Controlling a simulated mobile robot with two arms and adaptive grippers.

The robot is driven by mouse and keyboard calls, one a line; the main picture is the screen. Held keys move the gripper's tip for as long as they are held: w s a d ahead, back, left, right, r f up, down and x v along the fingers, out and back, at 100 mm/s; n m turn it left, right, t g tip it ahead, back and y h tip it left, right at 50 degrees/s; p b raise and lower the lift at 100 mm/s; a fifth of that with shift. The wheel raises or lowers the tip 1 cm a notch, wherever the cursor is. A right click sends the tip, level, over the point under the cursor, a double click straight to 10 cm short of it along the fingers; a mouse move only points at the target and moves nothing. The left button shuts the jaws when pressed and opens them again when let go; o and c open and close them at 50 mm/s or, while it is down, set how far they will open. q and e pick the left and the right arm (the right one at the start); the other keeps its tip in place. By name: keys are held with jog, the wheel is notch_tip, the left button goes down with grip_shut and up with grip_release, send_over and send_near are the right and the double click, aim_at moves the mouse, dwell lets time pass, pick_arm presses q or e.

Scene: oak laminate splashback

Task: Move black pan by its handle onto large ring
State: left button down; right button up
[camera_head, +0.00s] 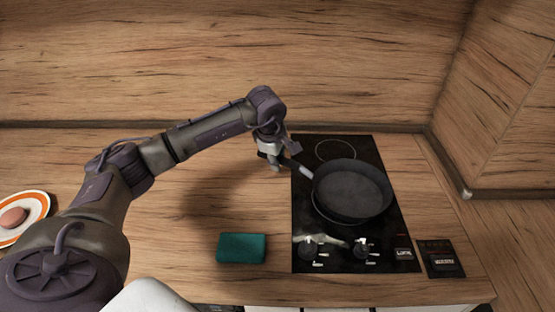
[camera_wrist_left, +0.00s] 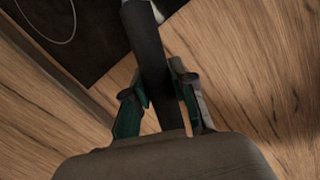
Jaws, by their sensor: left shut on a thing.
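The black pan (camera_head: 352,192) is over the front part of the black cooktop (camera_head: 305,235), its handle (camera_head: 304,169) pointing back left. An arc of a ring (camera_head: 317,208) shows just below the pan's left edge; the pan hides the rest. I cannot tell whether the pan rests on the glass or hangs slightly above it. Another thin ring (camera_head: 335,149) is bare at the back. My left gripper (camera_head: 273,160) is shut on the handle, left of the cooktop. In the left wrist view the dark handle (camera_wrist_left: 150,55) runs between its fingers (camera_wrist_left: 160,105).
A green sponge (camera_head: 241,248) lies on the wooden counter left of the cooktop. Knobs (camera_head: 310,247) line the cooktop's front. A small dark box (camera_head: 441,259) lies at its front right. An orange-rimmed plate (camera_head: 40,205) is at far left. Wooden walls stand behind and right.

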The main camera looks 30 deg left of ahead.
pick_arm(q)
jog(key=shift+f+b, duration=0.4)
dwell(0.5)
jog(key=c, duration=0.9)
grip_release()
jog(key=shift+c, duration=0.2)
jog(key=shift+o, duration=0.3)
jog(key=shift+s+f, duration=0.1)
jog(key=shift+f, duration=0.05)
jog(key=shift+s+a+b, duration=0.2)
jog(key=shift+a+b, duration=0.05)
jog(key=shift+a, duration=0.9)
jog(key=shift+s+a+b, duration=0.2)
jog(key=shift+s+a, duration=0.05)
jog(key=shift+a, duration=0.9)
jog(key=shift+s+a+b, duration=0.2)
jog(key=shift+a+b, duration=0.05)
jog(key=shift+a, duration=0.9)
notch_tip(320, 180, up, 7)
jog(key=p, duration=0.4)
jog(key=shift+p, duration=0.3)
